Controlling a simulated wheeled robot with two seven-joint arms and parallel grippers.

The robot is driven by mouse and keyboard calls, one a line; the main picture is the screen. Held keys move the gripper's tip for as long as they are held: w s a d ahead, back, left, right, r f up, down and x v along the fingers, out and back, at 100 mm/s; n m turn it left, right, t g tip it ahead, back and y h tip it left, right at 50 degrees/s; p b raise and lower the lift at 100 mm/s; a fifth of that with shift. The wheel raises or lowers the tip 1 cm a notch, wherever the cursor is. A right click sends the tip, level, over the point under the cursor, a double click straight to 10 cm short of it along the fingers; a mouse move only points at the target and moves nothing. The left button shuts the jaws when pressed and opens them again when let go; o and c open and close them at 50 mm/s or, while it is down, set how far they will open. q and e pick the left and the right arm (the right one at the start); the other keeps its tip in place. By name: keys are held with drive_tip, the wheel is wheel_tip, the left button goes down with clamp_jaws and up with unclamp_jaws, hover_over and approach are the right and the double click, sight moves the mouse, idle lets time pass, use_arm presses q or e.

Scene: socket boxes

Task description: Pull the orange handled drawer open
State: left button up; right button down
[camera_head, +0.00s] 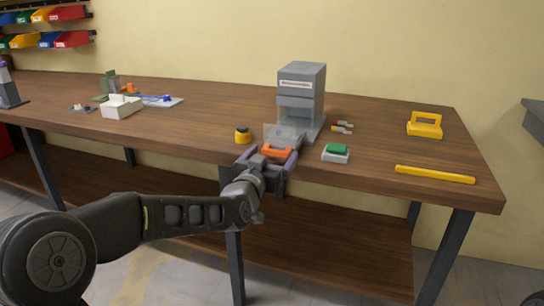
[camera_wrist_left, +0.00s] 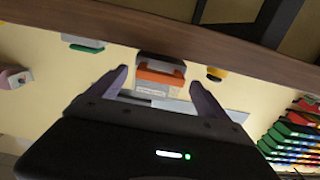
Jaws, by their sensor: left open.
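The orange handle (camera_head: 277,151) is on the front of a clear drawer (camera_head: 284,131) low at the front of a grey machine (camera_head: 301,78). The handle lies near the table's front edge. My left gripper (camera_head: 267,158) is open, with one finger on each side of the handle. In the left wrist view the orange handle (camera_wrist_left: 160,77) shows between the two spread fingers of the left gripper (camera_wrist_left: 159,80), with gaps on both sides. Whether the fingers touch it cannot be told. My right gripper is not in view.
On the wooden table (camera_head: 380,170), a yellow-and-black button (camera_head: 243,136) stands left of the drawer and a green button (camera_head: 336,152) right. A yellow bar (camera_head: 435,174) and yellow handled block (camera_head: 425,125) lie farther right. A white box (camera_head: 121,107) stands left.

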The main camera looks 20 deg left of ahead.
use_arm(q)
drive_tip(key=s, duration=0.7)
drive_tip(key=shift+s+a, duration=0.25)
drive_tip(key=shift+s, duration=0.15)
